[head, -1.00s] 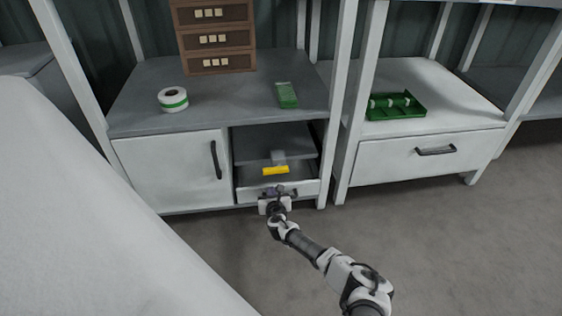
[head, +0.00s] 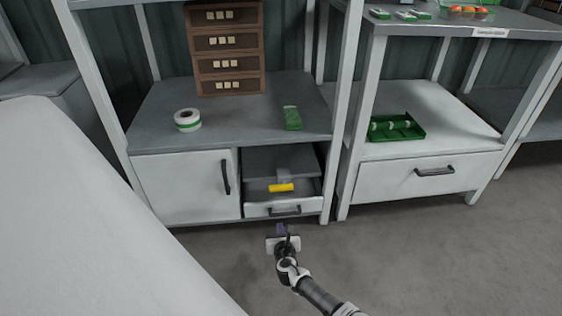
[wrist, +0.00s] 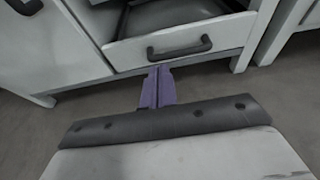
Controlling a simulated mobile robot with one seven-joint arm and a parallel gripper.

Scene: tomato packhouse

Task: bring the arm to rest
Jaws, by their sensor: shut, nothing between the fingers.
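My gripper (head: 284,231) is in front of and below the open drawer in the head view, apart from it and over the floor. In the wrist view its purple fingers (wrist: 157,88) are together and hold nothing. They point toward the drawer front with its dark handle (wrist: 180,48). My arm reaches in from the bottom right of the head view.
The drawer (head: 262,209) stands open with a yellow item (head: 281,188) in it. A cupboard door (head: 185,178) is to its left. A tape roll (head: 187,120) and a green box (head: 292,118) lie on the worktop. A green tray (head: 397,128) sits to the right. The floor ahead is clear.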

